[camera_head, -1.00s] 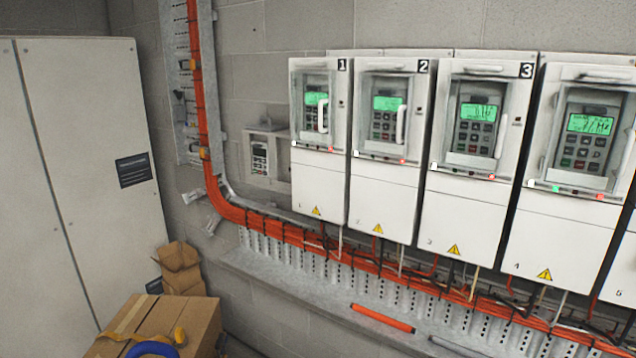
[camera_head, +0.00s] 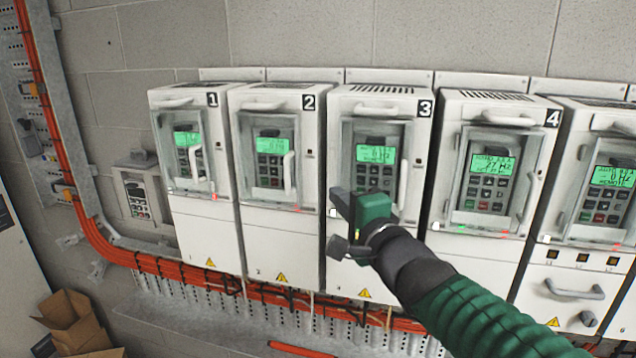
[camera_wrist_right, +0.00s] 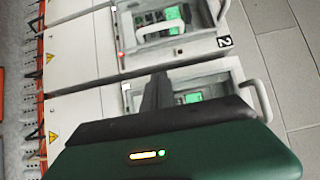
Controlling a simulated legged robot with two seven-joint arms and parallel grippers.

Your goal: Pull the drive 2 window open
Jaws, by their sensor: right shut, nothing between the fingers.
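The drive 2 window (camera_head: 268,157) is a clear framed cover over a keypad with a lit green screen. It looks closed. Its white upright handle (camera_head: 289,172) is at the window's right side. Drive 2 also shows sideways in the right wrist view, with its label (camera_wrist_right: 224,42) and the white window handle (camera_wrist_right: 160,28). My right gripper (camera_head: 338,200) is shut and empty, in front of the lower left part of drive 3 in the head view, right of the drive 2 handle and apart from it. My left gripper is not in view.
Drive 1 (camera_head: 195,222) stands left of drive 2; drive 3 (camera_head: 346,262) and drive 4 (camera_head: 470,255) stand to the right, with similar windows and handles. Orange cables (camera_head: 190,270) run below. Cardboard boxes (camera_head: 72,318) lie at lower left.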

